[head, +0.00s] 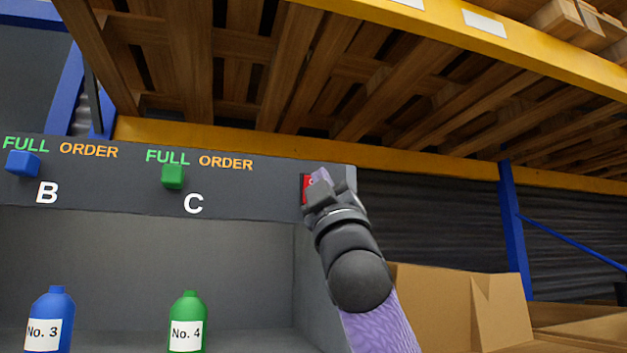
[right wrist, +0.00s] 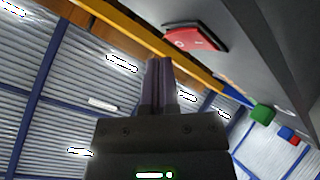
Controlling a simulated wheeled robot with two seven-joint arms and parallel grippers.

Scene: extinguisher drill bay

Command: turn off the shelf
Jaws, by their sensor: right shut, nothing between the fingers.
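The shelf (head: 262,185) is a dark grey unit with a labelled front panel. A red switch (head: 306,187) sits at the right end of that panel, partly hidden by my right gripper (head: 318,179). In the right wrist view the red switch (right wrist: 194,39) is a rocker in a dark frame, with a round mark on its left part. My right gripper (right wrist: 160,62) is shut and empty, with its fingertips just below the switch in that picture. I cannot tell whether they touch it. My left gripper is not in view.
A blue knob (head: 23,164) and a green knob (head: 173,176) sit on the panel under FULL/ORDER labels. A blue bottle (head: 49,318) and a green bottle (head: 187,321) stand in the shelf. A yellow rack beam (head: 430,163) runs behind; a cardboard box (head: 450,305) is at right.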

